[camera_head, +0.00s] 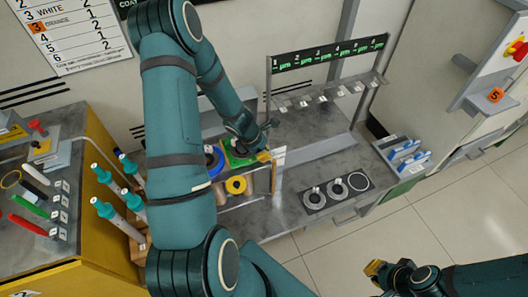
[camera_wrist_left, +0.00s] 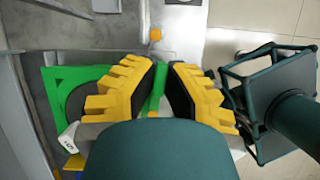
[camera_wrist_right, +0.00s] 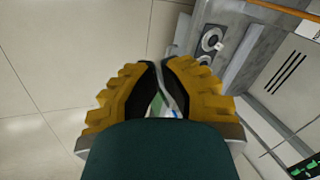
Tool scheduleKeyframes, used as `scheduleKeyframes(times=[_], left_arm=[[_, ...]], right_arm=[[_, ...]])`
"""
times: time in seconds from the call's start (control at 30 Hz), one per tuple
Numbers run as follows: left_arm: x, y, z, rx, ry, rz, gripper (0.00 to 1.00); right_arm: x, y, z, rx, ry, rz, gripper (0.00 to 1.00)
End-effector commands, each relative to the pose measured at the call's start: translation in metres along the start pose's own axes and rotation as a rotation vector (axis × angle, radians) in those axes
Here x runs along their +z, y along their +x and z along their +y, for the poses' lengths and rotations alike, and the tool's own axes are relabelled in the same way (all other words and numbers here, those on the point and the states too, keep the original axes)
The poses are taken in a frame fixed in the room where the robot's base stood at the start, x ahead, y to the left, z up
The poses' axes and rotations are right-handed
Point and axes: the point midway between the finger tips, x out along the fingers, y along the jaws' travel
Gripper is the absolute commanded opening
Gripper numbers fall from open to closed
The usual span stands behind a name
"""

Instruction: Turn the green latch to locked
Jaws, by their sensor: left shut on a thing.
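A green frame (camera_head: 236,153) sits on the grey bench, partly hidden behind my left arm. In the left wrist view, the green frame (camera_wrist_left: 62,88) lies at the left. A thin green bar (camera_wrist_left: 156,88), apparently the latch, runs between my left fingers. My left gripper (camera_head: 266,155) is shut on this green part; the fingers hide most of it in the left wrist view (camera_wrist_left: 160,68). I cannot read whether the latch is turned to locked. My right gripper (camera_head: 374,268) is away from the bench, over the floor. Its fingertips (camera_wrist_right: 160,64) are close together and hold nothing visible.
A labelled rack (camera_head: 327,53) stands at the bench's back. A dark tray (camera_head: 338,192) with grey rings lies at right. Teal-topped posts (camera_head: 104,208) stand left.

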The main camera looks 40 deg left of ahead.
Motion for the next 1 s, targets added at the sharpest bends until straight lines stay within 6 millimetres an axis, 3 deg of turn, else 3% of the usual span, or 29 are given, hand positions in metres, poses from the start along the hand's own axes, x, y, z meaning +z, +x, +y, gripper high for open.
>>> scheduleKeyframes(times=[0.5, 1.0], left_arm=[[0.001, -0.001, -0.001, -0.134, 0.318, 0.002, 0.0], [0.0, 0.001, -0.001, -0.269, 0.64, 0.001, 0.0]], right_arm=[[-0.011, -0.033, -0.013, 0.002, 0.008, 0.022, 0.0], [-0.016, -0.041, -0.015, 0.004, 0.011, 0.033, 0.0]])
